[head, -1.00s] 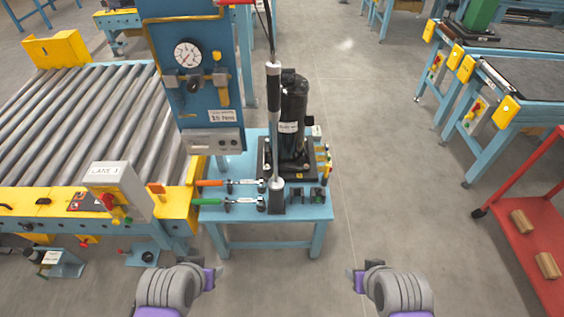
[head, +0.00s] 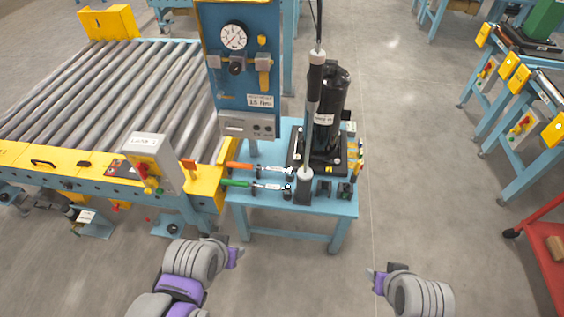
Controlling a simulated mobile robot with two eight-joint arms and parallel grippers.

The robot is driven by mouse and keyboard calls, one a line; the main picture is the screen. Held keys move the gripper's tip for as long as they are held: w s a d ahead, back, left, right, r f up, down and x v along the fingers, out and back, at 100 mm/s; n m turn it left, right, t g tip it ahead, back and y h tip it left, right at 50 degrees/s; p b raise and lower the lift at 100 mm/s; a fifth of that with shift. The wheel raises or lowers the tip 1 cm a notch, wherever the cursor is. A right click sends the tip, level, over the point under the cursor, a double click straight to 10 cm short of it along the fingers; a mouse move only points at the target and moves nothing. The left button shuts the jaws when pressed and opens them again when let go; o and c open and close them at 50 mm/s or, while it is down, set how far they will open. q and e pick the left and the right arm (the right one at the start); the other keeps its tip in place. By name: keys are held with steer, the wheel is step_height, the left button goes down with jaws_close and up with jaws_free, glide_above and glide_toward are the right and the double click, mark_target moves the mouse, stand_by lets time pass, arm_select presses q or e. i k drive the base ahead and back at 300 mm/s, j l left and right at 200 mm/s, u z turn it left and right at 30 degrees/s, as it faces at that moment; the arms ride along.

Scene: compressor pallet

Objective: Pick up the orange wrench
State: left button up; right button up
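The orange wrench (head: 241,165) has an orange handle and a metal shaft that points right. It lies on a holder on the blue table (head: 262,205), behind a similar green-handled wrench (head: 238,183). My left gripper (head: 238,254) is in front of the table at its left, apart from both wrenches. My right gripper (head: 374,278) is in front of the table at its right, over the floor. Both grippers look empty, but their finger gaps are too small to make out.
A black compressor (head: 328,110) and an upright tool (head: 310,120) stand on the table. A blue gauge panel (head: 236,75) rises behind the wrenches. A roller conveyor (head: 100,95) with a Lane control box (head: 152,155) is at left. A red cart (head: 540,240) is at right. Floor in front is clear.

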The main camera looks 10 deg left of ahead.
mark_target(290, 172)
steer(key=i+j+u, duration=1.1)
steer(key=i, duration=0.15)
steer(key=l, duration=0.1)
